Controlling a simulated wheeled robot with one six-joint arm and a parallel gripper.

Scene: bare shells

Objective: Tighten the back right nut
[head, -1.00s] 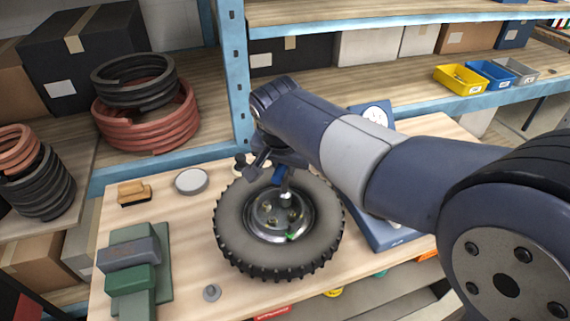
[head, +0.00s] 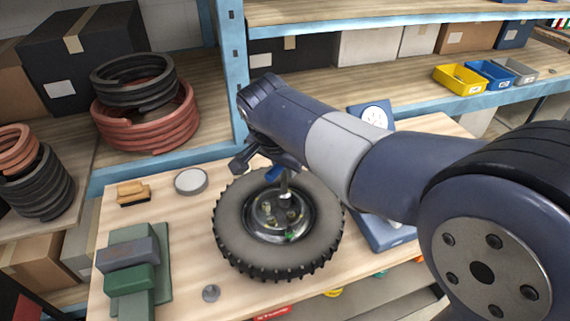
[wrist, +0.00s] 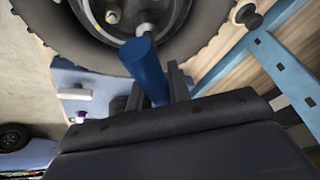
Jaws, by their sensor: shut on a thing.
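A wheel with a knobby black tire (head: 230,240) lies flat on the bench, its metal hub (head: 262,226) facing up with several nuts. My gripper (head: 266,168) is above the back of the wheel, shut on a blue-handled driver (head: 273,173). The wrist view shows the blue handle (wrist: 147,70) between my jaws (wrist: 152,92), with its pale metal end (wrist: 147,28) at the hub. One brassy nut (wrist: 113,16) shows beside that end. The back right nut is not clearly visible; I cannot tell whether the driver sits on it.
A blue device (head: 385,233) lies right of the wheel under my arm. A blue shelf post (head: 234,80) stands close behind my gripper.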

